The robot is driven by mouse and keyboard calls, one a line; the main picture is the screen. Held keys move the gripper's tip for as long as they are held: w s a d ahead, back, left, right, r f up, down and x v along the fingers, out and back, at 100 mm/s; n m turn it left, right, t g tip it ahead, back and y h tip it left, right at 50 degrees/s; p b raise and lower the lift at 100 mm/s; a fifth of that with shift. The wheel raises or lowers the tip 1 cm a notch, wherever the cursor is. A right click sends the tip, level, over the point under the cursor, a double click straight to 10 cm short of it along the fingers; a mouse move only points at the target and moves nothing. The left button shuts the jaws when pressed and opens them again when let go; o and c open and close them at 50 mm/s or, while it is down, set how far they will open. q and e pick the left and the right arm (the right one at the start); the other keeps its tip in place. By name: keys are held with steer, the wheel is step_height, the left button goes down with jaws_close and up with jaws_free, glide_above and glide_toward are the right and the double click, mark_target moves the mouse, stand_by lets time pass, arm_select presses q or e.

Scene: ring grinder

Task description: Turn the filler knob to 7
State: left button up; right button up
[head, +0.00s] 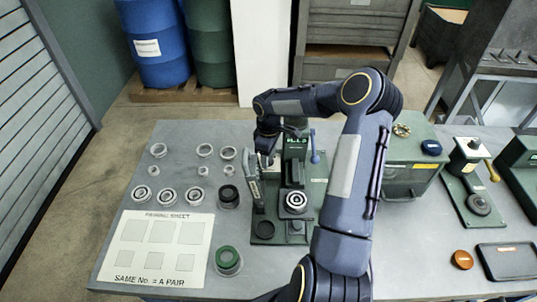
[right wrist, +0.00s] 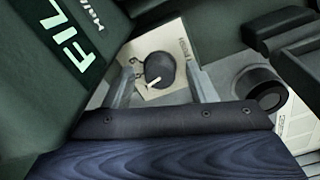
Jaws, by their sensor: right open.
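The filler knob (right wrist: 158,68) is a dark round knob with a white pointer line, set on a pale plate in the right wrist view. The knob is hidden there.
Several metal rings (head: 167,195) lie on the left of the table, behind a pairing sheet (head: 160,245). A green-topped jar (head: 228,260) stands nearby. A green box (head: 410,170) and a lever press (head: 470,185) stand on the right.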

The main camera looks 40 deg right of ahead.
steer(key=c, duration=1)
steer(key=shift+o, duration=0.2)
steer(key=shift+n+b, duration=0.3)
steer(key=shift+n, duration=1.7)
steer(key=o, duration=1)
steer(key=shift+c, duration=0.2)
step_height(320, 180, up, 8)
steer(key=shift+f+p, duration=0.1)
steer(key=shift+p, duration=0.2)
